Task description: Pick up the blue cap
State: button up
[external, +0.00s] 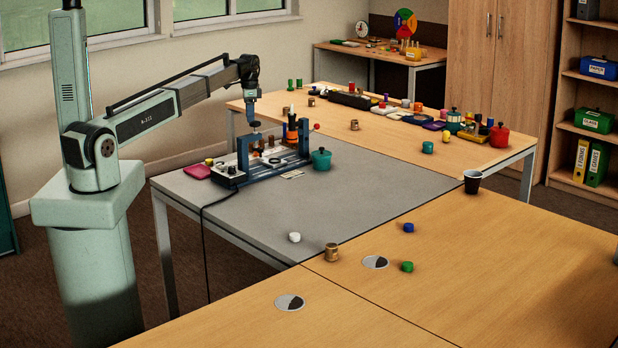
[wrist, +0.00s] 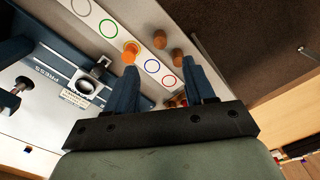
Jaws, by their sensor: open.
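The blue cap (external: 408,227) is a small piece on the wooden table in the front right of the external view. It does not show in the wrist view. My gripper (external: 252,96) is up above the press device (external: 238,168) on the grey table, far to the left of and behind the cap. In the wrist view my gripper (wrist: 163,78) shows two blue fingers spread apart, with nothing held between them.
Near the cap are a green cap (external: 407,267), a white cap (external: 294,237), a brass cup (external: 331,252) and a dark cup (external: 472,181). A teal pot (external: 320,159) stands beside the press. The table around the blue cap is clear.

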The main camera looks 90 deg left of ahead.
jog(key=shift+o, duration=0.4)
notch_tip(320, 180, up, 13)
jog(key=w+d+m, duration=0.3)
jog(key=w+d, duration=0.2)
jog(key=w, duration=0.5)
jog(key=w+d+m, duration=0.2)
jog(key=w+d, duration=0.4)
jog(key=w, duration=0.4)
jog(key=m, duration=1.4)
send_over(409, 224)
notch_tip(409, 224, down, 20)
jog(key=shift+w+a+f, duration=0.1)
jog(key=shift+d+f, duration=0.15)
jog(key=shift+f, duration=1.15)
jog(key=shift+d+f, duration=0.1)
jog(key=shift+f, duration=1.2)
jog(key=shift+c, duration=0.2)
grip_shut()
